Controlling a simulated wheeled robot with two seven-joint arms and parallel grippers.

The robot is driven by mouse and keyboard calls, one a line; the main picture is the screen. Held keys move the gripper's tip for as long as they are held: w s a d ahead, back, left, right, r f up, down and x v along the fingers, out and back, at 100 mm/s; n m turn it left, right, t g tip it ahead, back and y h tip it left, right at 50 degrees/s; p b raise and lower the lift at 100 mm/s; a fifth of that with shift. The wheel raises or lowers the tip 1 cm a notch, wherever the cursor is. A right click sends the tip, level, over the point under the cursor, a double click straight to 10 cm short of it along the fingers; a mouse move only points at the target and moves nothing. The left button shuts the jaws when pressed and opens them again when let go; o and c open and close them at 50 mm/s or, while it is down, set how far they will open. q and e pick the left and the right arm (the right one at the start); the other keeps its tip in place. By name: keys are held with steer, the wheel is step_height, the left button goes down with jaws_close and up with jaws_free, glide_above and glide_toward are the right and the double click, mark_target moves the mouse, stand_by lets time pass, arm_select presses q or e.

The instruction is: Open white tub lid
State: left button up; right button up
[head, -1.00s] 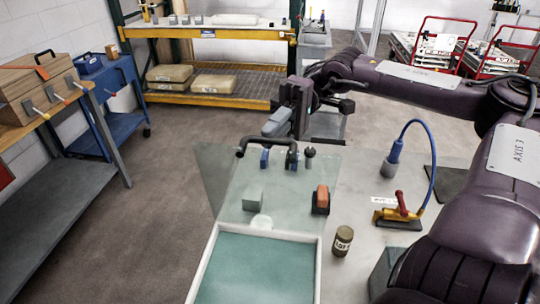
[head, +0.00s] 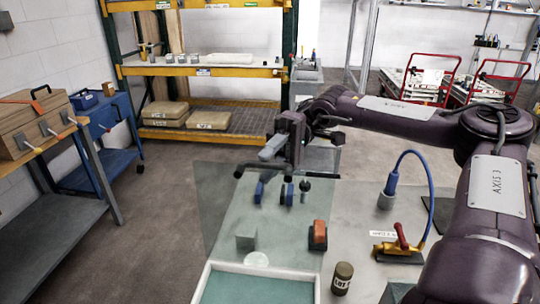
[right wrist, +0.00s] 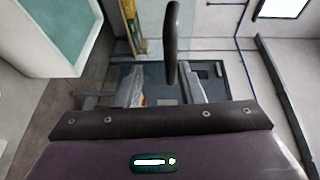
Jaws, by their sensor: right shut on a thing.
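The white tub (head: 206,284) stands at the bottom of the head view, with a teal inside; its near end is cut off. It also shows at the upper left of the right wrist view (right wrist: 72,62). A clear, see-through lid (head: 222,222) stands raised at the tub's far edge. A dark bar handle (head: 325,174) runs along the lid's top edge; a dark handle part shows in the right wrist view (right wrist: 172,45). My right gripper (head: 283,165) is shut on this handle, partly hiding it. My left gripper is not in view.
A yellow tool with a red lever (head: 401,244) and a blue hose (head: 425,180) lie right. A rack (head: 200,71) stands behind.

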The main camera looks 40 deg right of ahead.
steer(key=shift+o, duration=1.3)
steer(key=shift+d+f, duration=0.1)
steer(key=shift+f, duration=0.25)
steer(key=shift+r, duration=0.2)
steer(key=shift+w+d, duration=0.15)
steer(key=p+v, duration=0.7)
steer(key=shift+d+r, duration=0.15)
